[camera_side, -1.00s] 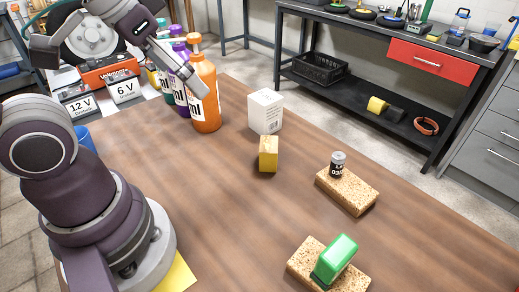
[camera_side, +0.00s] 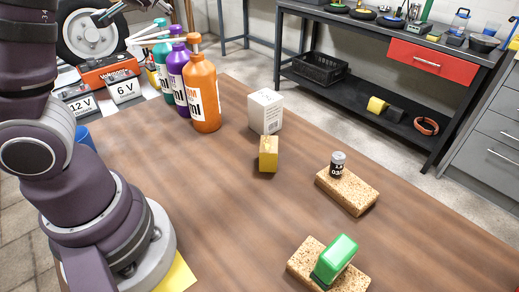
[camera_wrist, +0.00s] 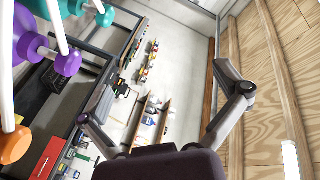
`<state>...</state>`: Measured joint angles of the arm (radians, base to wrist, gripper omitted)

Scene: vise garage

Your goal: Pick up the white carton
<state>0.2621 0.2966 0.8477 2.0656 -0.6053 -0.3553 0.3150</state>
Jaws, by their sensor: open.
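The white carton (camera_side: 265,111) stands upright on the wooden table in the side view, right of the orange bottle and behind a small yellow block. Nothing holds it. My gripper (camera_wrist: 164,95) shows in the wrist view with its two fingers spread wide and nothing between them. It points at the far wall and shelves, not at the table. The carton is not in the wrist view.
The orange bottle (camera_side: 204,95), purple bottle (camera_side: 179,80) and teal bottle (camera_side: 161,65) stand left of the carton. The yellow block (camera_side: 268,154) sits close in front. Sponge-like blocks bear a small can (camera_side: 338,165) and a green object (camera_side: 335,258). The table's middle is clear.

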